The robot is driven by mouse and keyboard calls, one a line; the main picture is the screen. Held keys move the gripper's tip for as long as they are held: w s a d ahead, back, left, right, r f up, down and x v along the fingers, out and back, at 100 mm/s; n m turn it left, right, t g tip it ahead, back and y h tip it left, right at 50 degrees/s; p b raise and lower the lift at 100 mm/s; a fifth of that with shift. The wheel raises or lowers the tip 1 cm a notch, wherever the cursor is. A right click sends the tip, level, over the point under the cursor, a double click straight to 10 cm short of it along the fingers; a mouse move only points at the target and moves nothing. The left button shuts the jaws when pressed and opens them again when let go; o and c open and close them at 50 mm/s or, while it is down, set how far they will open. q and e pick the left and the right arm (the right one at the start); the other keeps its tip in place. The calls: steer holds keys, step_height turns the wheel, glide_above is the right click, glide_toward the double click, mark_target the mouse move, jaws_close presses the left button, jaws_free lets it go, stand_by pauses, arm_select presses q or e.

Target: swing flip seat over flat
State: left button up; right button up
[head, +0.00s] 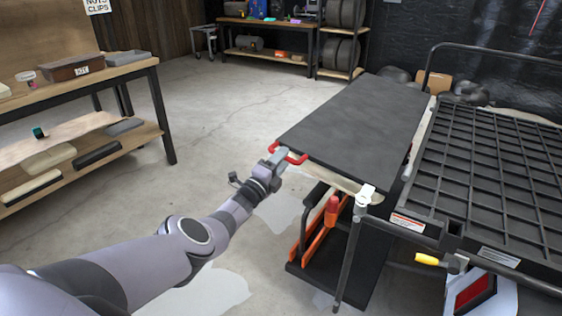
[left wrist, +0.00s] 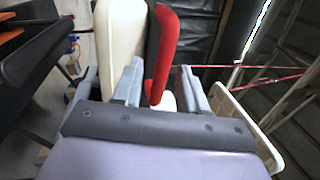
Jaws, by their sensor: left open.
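The flip seat (head: 360,115) is a dark flat panel with a pale lower edge, beside the cart's black grid deck, and looks about level in the head view. A red handle (head: 290,153) sits at its near left corner. My left gripper (head: 280,156) is at that handle. In the left wrist view the red handle (left wrist: 165,45) runs between the open fingers of my left gripper (left wrist: 158,85), with the cream side of the seat (left wrist: 121,35) next to it. I cannot tell whether the fingers touch the handle. My right gripper is not in view.
The grid deck (head: 490,165) with a tube rail stands at right. A latch post (head: 352,245) and a low black shelf with orange parts (head: 315,235) are below the seat. A workbench (head: 75,85) stands at left. The floor (head: 230,110) between is clear.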

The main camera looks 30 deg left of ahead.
arm_select(q)
steer(key=p+v, duration=0.6)
steer(key=v, duration=0.1)
stand_by(0.3)
steer(key=shift+s, duration=0.1)
stand_by(0.3)
